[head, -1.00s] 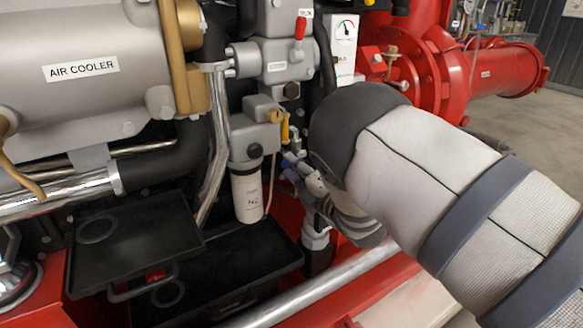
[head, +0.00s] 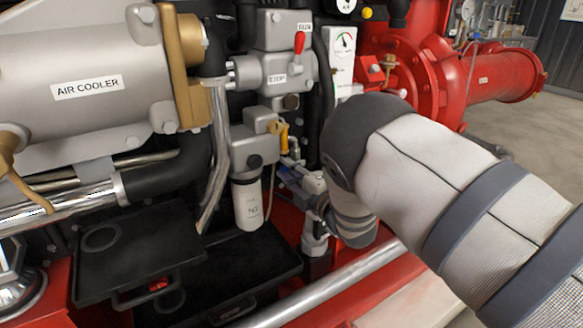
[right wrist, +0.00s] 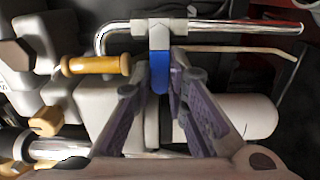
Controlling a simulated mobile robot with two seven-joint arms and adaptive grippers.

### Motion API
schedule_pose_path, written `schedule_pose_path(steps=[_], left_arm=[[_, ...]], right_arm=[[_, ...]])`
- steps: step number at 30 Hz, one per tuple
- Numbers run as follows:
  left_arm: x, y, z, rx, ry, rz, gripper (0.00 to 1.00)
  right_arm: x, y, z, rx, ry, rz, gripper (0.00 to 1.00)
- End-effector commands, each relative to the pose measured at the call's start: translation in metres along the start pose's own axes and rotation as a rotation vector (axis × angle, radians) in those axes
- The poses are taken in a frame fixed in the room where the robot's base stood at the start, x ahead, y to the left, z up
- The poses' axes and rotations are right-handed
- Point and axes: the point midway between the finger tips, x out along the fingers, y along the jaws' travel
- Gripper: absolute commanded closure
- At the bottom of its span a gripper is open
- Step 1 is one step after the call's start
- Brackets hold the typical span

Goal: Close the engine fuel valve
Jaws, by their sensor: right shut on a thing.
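The engine fuel valve shows in the right wrist view as a blue lever (right wrist: 160,72) hanging from a grey valve body (right wrist: 158,35) on a chromed pipe. In the head view its small blue part (head: 288,162) sits right of the white filter, partly hidden by my gripper. My right gripper (head: 297,176) reaches in from the right; in the wrist view its two purple-grey fingers (right wrist: 160,84) stand on either side of the blue lever and are shut on it. The lever lies roughly square to the chromed pipe. My left gripper is not in view.
A yellow handle (head: 284,136) is just above the valve; it also shows in the wrist view (right wrist: 95,65). The white filter (head: 248,204) hangs left of my gripper. A red lever (head: 299,42) is above. Black trays (head: 140,245) and a chromed rail (head: 330,285) lie below.

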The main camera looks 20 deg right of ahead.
Motion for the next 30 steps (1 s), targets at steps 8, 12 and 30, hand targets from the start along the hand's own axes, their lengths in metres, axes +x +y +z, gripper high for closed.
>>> schedule_pose_path(steps=[8,12,30], left_arm=[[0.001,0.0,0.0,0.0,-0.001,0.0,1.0],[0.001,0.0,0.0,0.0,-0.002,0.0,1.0],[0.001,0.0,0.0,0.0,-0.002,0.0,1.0]], right_arm=[[0.001,0.001,0.0,0.001,0.0,0.006,0.78],[0.001,0.0,0.0,0.0,0.0,0.005,0.78],[-0.102,-0.001,0.0,0.0,-0.001,0.002,0.78]])
